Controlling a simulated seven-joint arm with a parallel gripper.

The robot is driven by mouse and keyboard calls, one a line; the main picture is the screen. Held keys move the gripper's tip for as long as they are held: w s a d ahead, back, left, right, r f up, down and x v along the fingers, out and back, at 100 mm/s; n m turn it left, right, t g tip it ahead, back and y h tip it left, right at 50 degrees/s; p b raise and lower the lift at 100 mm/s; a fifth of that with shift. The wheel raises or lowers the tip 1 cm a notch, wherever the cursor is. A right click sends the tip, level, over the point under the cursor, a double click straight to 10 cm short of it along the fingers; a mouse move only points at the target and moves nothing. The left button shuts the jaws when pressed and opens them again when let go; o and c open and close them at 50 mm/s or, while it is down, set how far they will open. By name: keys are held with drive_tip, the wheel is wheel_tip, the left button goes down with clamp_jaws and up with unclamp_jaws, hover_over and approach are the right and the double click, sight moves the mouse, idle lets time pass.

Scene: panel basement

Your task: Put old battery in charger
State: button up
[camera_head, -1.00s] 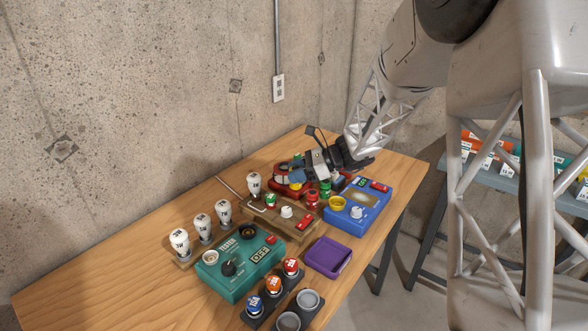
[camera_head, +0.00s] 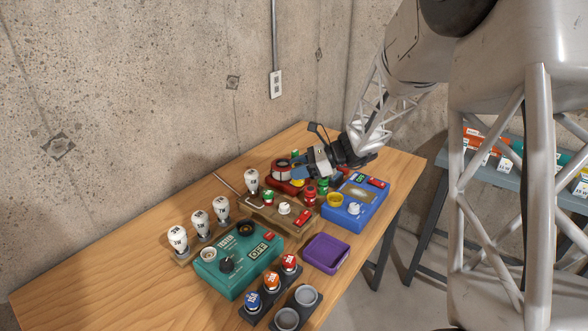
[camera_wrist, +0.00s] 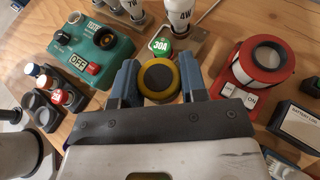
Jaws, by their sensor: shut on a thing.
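My gripper (camera_wrist: 158,82) is shut on a round battery with a dark top and yellow rim (camera_wrist: 158,78), between its two blue fingers in the wrist view. In the head view my gripper (camera_head: 302,172) is above the back of the bench, near the red device, and the held piece shows only as a small yellow patch. A blue box with a yellow ring socket (camera_head: 335,199), a small screen and a white knob, which looks like the charger, stands to the right of my gripper. The held piece is apart from it. Its underside is hidden.
A red device with a round white-ringed top (camera_wrist: 262,62) is close by. A wooden board (camera_head: 287,218), green tester (camera_head: 236,262), purple tray (camera_head: 327,252), white bulbs (camera_head: 201,221) and a dark holder with coloured-top cylinders (camera_head: 272,282) crowd the bench. The left bench end is clear.

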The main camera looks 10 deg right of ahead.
drive_tip(key=s+d+r, duration=0.1)
drive_tip(key=s+d, duration=0.2)
drive_tip(key=d, duration=0.8)
drive_tip(key=shift+w, duration=0.1)
drive_tip(key=shift+f, duration=2.85)
drive_tip(key=shift+f, duration=0.6)
drive_tip(key=o, duration=0.7)
drive_tip(key=shift+d, duration=0.15)
drive_tip(key=shift+v, duration=5.35)
